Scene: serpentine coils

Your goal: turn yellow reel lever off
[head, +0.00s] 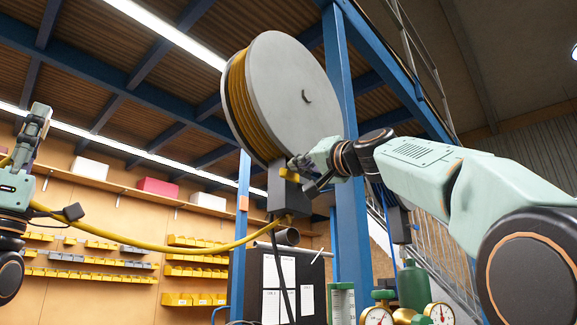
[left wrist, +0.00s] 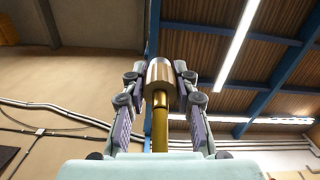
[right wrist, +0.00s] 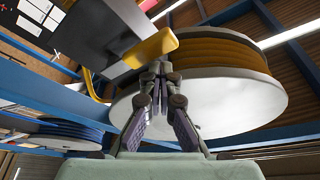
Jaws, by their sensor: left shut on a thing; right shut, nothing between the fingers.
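The yellow hose reel (head: 290,90) hangs high in the middle of the head view, with a grey disc side. A dark box (head: 288,195) sits below it. The yellow lever (right wrist: 152,48) shows on that box in the right wrist view, sticking out over the reel's edge. My right gripper (right wrist: 160,68) is shut and empty, its fingertips at the lever's edge; I cannot tell whether they touch. In the head view my right gripper (head: 292,172) partly covers the lever. My left gripper (head: 40,112) is shut on the hose's brass end (left wrist: 160,72), far left of the reel.
The yellow hose (head: 160,246) sags from the box towards my left arm. A blue post (head: 350,170) stands right behind the reel. Another reel with blue hose (right wrist: 65,135) shows in the right wrist view. Gauges (head: 440,313) and a green cylinder (head: 412,287) stand below.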

